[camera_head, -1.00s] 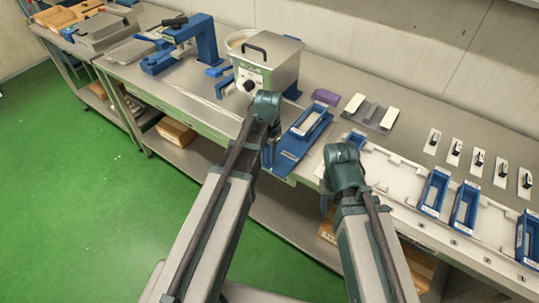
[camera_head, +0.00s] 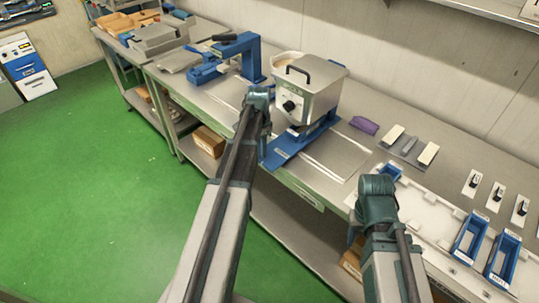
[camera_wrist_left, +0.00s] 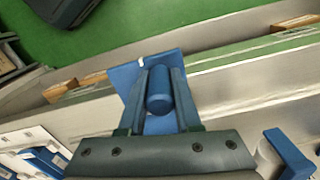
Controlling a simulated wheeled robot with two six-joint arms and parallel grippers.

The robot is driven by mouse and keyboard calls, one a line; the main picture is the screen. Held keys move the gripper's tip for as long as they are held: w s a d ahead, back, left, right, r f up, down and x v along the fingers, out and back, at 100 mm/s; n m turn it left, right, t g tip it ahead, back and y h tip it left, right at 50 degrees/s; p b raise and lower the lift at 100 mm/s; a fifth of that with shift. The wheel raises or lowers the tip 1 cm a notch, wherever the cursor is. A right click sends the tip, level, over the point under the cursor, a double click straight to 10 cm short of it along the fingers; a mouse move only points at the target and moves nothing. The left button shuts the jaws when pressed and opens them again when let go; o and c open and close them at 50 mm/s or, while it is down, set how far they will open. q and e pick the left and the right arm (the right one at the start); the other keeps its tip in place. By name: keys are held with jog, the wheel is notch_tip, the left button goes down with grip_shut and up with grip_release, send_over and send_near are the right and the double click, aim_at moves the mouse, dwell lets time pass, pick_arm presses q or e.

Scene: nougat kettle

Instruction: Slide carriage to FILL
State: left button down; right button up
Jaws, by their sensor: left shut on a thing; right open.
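The blue carriage (camera_head: 289,148) lies at the front edge of the bench, in front of and partly under the steel kettle (camera_head: 308,92). Its far part is hidden below the kettle. My left gripper (camera_head: 263,150) is at the carriage's front left end. In the left wrist view it is shut on a blue cylindrical knob (camera_wrist_left: 159,88), with a blue plate (camera_wrist_left: 128,76) around it. My right gripper (camera_head: 356,228) is open and empty, over the front of the bench to the right. I cannot read a FILL mark.
A bare metal plate (camera_head: 338,154) lies right of the carriage. A blue press (camera_head: 242,55) stands left of the kettle. A purple item (camera_head: 364,125) lies right of it. A white tray (camera_head: 432,215) with blue moulds (camera_head: 470,236) is at the right.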

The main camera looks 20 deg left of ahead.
pick_arm(q)
jog(key=shift+w+a, duration=0.15)
jog(key=shift+a, duration=0.35)
jog(key=c, duration=0.6)
grip_release()
notch_tip(320, 180, up, 14)
jog(key=p, duration=1.4)
jog(key=shift+f, duration=0.1)
